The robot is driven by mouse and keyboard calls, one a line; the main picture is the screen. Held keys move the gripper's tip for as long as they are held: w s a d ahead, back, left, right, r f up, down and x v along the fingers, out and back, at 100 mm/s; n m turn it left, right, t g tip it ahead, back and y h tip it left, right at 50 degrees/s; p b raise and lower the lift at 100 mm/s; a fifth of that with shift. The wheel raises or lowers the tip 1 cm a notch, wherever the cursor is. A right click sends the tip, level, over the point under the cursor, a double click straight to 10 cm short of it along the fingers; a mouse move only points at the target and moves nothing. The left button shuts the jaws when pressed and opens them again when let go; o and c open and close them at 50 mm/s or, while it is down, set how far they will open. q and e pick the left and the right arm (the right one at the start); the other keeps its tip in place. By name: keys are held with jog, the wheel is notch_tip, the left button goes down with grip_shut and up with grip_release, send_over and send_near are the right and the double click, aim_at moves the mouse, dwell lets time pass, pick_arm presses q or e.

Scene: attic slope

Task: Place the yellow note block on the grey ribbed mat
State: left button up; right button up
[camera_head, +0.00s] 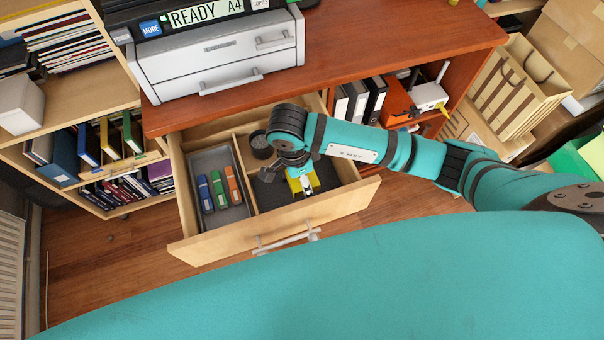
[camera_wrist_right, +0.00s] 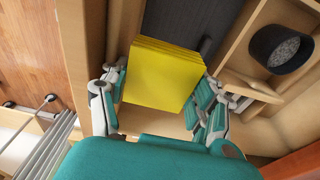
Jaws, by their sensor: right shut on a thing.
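The yellow note block (camera_wrist_right: 165,75) sits between the fingers of my right gripper (camera_wrist_right: 156,98) in the right wrist view. That gripper is shut on it. In the head view the block (camera_head: 303,185) shows below my right wrist, inside the open drawer. The dark grey ribbed mat (camera_wrist_right: 185,20) lies in the drawer's larger compartment and also shows in the head view (camera_head: 278,196). The block overlaps part of the mat in the wrist view. I cannot tell whether it touches the mat or hangs just above it. My left gripper is not in view.
The open wooden drawer (camera_head: 215,246) has walls around the mat. A black round cup (camera_wrist_right: 280,50) sits in a small compartment behind a wooden divider. A printer (camera_head: 220,60) stands on the desk above.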

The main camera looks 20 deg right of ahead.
jog(key=shift+w, duration=0.1)
jog(key=shift+f+b, duration=0.3)
jog(key=shift+b, duration=0.15)
jog(key=b, duration=0.6)
send_over(304, 198)
jog(key=f, duration=0.6)
jog(key=shift+a+f, duration=0.25)
jog(key=shift+f, duration=0.15)
pick_arm(q)
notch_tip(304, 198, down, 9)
jog(key=b, duration=0.2)
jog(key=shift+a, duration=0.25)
pick_arm(e)
jog(key=shift+f, duration=0.95)
pick_arm(q)
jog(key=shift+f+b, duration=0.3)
jog(key=shift+b, duration=0.05)
pick_arm(e)
jog(key=shift+f, duration=0.25)
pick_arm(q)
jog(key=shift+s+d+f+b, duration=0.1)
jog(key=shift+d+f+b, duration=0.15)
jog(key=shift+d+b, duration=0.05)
pick_arm(e)
jog(key=shift+f, duration=0.2)
jog(key=o, duration=1.4)
